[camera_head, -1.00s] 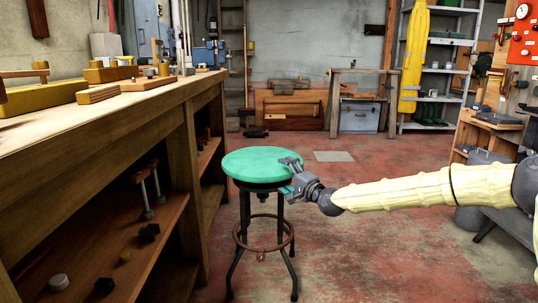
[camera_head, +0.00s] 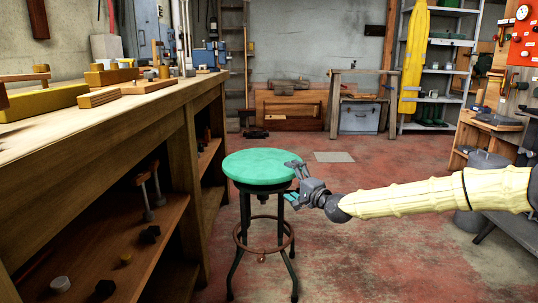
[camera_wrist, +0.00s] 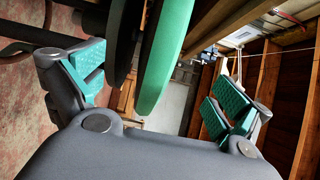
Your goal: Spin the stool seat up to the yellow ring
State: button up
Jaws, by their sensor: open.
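The stool has a round green seat (camera_head: 262,166) on dark legs with a brown foot ring (camera_head: 264,249). It stands on the floor beside the workbench. My gripper (camera_head: 291,181) is at the right edge of the seat, with its fingers open. In the wrist view the seat (camera_wrist: 165,55) shows edge-on between the two teal-padded fingers of my gripper (camera_wrist: 160,92), and the pads are apart from it. The dark underside of the seat is next to it. I cannot make out a yellow ring on the stool in either view.
A long wooden workbench (camera_head: 110,140) with shelves runs along the left, close to the stool. Tools and wood pieces lie on it. Red floor is open behind and right of the stool.

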jog(key=p+v, duration=0.1)
jog(key=v, duration=0.5)
jog(key=shift+d, duration=0.1)
dwell(0.3)
jog(key=s+a+f+n+g+h+p, duration=0.15)
jog(key=s+a+f+g, duration=0.25)
jog(key=s+f, duration=0.95)
jog(key=s+a+f+n+g+h+p, duration=0.1)
jog(key=s+a+f+n+g+p, duration=0.2)
jog(key=s+f, duration=1)
jog(key=s+d+f+n+g+h+p, duration=0.1)
jog(key=s+d+f+g+h, duration=0.15)
jog(key=s+f, duration=0.4)
jog(key=s+d+f+n+g+h, duration=0.15)
jog(key=s+d+f, duration=0.25)
jog(key=s, duration=0.6)
jog(key=s+d+f+n+g+h+p, duration=0.1)
jog(key=s+d+f+n+g, duration=0.1)
jog(key=s+d+f, duration=0.45)
jog(key=s+d+r+n+g+h+p, duration=0.1)
jog(key=s+d+r, duration=0.15)
jog(key=s, duration=0.35)
jog(key=s+d+r+n+g+h+p, duration=0.1)
jog(key=s+d+h, duration=0.15)
jog(key=s, duration=0.35)
notch_tip(320, 180, up, 37)
jog(key=y+p, duration=0.1)
jog(key=p, duration=3.5)
jog(key=shift+d, duration=0.35)
